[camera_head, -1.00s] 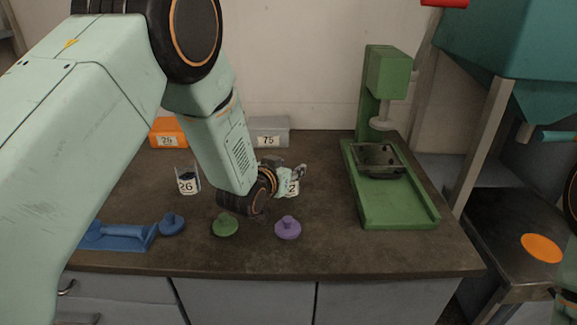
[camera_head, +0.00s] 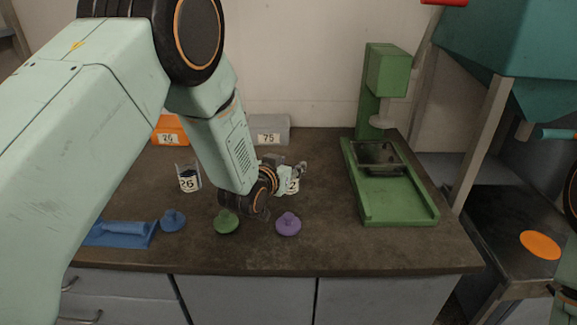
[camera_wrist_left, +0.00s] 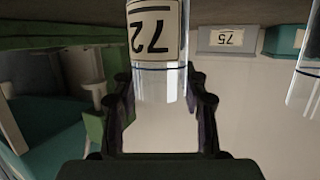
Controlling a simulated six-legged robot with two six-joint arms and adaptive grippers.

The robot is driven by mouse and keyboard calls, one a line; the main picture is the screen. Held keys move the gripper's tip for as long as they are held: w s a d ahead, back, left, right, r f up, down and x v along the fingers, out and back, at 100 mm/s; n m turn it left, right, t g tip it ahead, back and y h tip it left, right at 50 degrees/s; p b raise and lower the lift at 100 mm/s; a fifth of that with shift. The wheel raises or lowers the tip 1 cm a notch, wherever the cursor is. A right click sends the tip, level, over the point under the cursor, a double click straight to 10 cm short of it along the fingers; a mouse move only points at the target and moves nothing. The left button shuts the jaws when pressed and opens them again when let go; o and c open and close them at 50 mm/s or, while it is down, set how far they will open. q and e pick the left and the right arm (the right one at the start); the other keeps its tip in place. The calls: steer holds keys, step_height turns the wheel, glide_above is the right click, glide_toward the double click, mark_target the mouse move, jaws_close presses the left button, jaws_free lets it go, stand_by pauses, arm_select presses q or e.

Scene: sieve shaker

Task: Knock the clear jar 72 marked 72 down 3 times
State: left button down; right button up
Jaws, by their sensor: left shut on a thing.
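The clear jar 72 (camera_wrist_left: 153,35) shows upside down in the left wrist view, with its white label reading 72. It stands between the two fingers of my left gripper (camera_wrist_left: 160,108), which is shut on it. In the head view my left gripper (camera_head: 292,172) is at the middle of the bench, and the jar's label (camera_head: 293,185) shows just beside the fingers. The gripper hides much of the jar there. Whether the jar touches the bench is hard to tell. My right gripper is not in view.
A clear jar marked 26 (camera_head: 188,178) stands left. Blue (camera_head: 173,221), green (camera_head: 227,222) and purple (camera_head: 288,224) knobbed lids lie in front. An orange box (camera_head: 168,131) and a grey box marked 75 (camera_head: 268,131) stand behind. A green stand (camera_head: 400,205) with a dark pan is right.

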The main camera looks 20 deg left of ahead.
arm_select(q)
steer(key=shift+s+f+g, duration=0.3)
steer(key=shift+s+f, duration=0.05)
steer(key=shift+f, duration=0.35)
steer(key=c, duration=1.1)
jaws_free()
steer(key=o, duration=0.3)
steer(key=shift+w, duration=0.35)
steer(key=shift+o, duration=0.8)
steer(key=shift+r, duration=0.1)
steer(key=shift+s+r, duration=0.15)
steer(key=shift+r, duration=0.05)
steer(key=shift+s, duration=0.1)
